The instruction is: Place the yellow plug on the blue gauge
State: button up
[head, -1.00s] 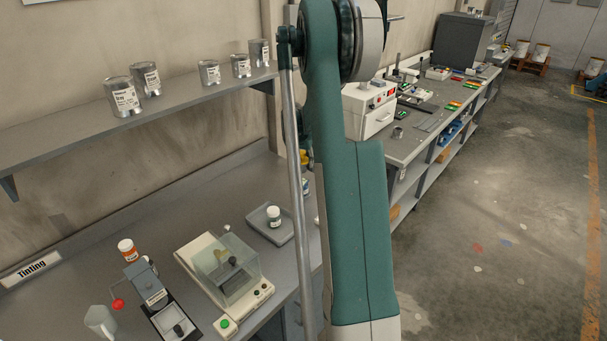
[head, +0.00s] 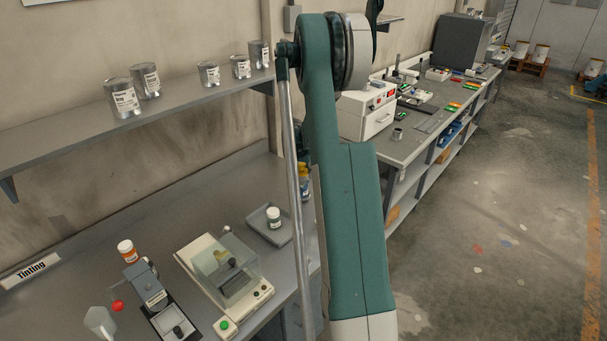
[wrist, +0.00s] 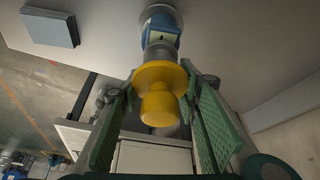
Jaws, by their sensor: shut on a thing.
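My gripper (wrist: 158,100) has its two green fingers on either side of the yellow plug (wrist: 160,92) and is shut on it. The plug has a wide flange and a narrower end that faces the wrist camera. The blue gauge (wrist: 161,22) lies straight beyond the plug in the wrist view, with a grey round part between the blue and the yellow. I cannot tell whether plug and gauge touch. In the head view my arm hides the gripper; only a sliver of yellow and blue shows at the arm's left edge.
A small tray (head: 284,239) with a white jar (head: 273,214) lies left of my arm. A clear-covered balance (head: 228,268), an orange jar (head: 127,251) and a red-knobbed device (head: 150,287) stand further left. Paint cans line the shelf (head: 60,128) above.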

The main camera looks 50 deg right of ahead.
aim_at(301, 165)
jog(key=shift+f, duration=0.2)
jog(key=o, duration=1)
jog(key=shift+c, duration=0.2)
jog(key=shift+r, duration=0.1)
jog(key=shift+v, duration=6)
jog(key=shift+s, duration=0.1)
jog(key=shift+a, duration=0.15)
